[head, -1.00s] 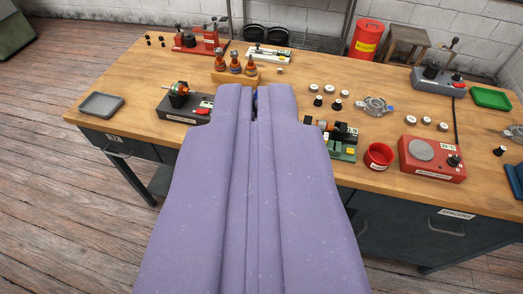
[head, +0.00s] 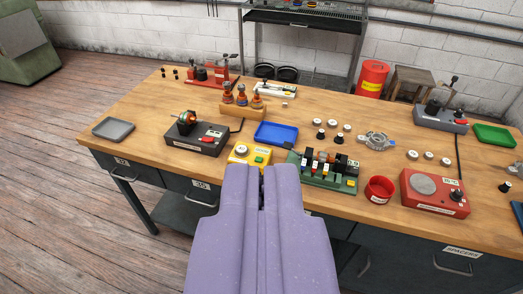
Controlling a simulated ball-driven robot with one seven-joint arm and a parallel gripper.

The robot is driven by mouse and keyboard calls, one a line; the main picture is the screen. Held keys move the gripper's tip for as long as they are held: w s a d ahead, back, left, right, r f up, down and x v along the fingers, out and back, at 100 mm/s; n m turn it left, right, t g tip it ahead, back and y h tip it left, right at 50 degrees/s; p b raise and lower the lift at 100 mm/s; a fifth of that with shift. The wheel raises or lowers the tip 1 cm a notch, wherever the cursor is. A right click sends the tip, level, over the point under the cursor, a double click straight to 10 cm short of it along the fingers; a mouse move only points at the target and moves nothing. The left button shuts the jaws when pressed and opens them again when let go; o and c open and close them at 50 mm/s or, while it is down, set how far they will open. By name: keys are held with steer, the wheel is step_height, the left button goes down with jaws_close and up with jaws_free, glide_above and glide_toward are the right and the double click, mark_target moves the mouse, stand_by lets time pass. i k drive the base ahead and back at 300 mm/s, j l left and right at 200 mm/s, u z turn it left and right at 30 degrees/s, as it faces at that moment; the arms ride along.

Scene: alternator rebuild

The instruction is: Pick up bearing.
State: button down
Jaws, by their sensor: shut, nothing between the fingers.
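Small ring-like parts that look like bearings stand on the wooden bench. One group of pale rings (head: 333,123) is right of the blue tray, with black-bodied pieces (head: 320,135) just in front. Another row of pale rings (head: 428,156) lies further right, behind the red device. I cannot tell for sure which are bearings. My purple gripper (head: 262,168) is seen from behind, low in the middle of the picture. Its fingers are shut and empty, pointing at the bench's front edge beside the yellow box. It appears well apart from the rings.
On the bench (head: 140,145) are a blue tray (head: 276,134), yellow box (head: 249,152), green fixture (head: 325,172), red bowl (head: 379,189), red device (head: 434,193), grey device (head: 199,138), wooden stand (head: 243,108) and grey tray (head: 114,129). A silver housing (head: 378,141) sits beside the rings.

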mark_target(241, 149)
steer(key=l+u, duration=0.4)
steer(key=l, duration=0.65)
steer(key=j+z, duration=0.3)
steer(key=j, duration=0.4)
steer(key=j+z, duration=0.25)
steer(key=j, duration=0.5)
steer(key=j+z, duration=0.3)
steer(key=j, duration=0.4)
steer(key=i+j+z, duration=0.15)
steer(key=i+z, duration=0.2)
steer(key=i, duration=0.55)
steer(key=i+z, duration=0.25)
steer(key=i, duration=0.95)
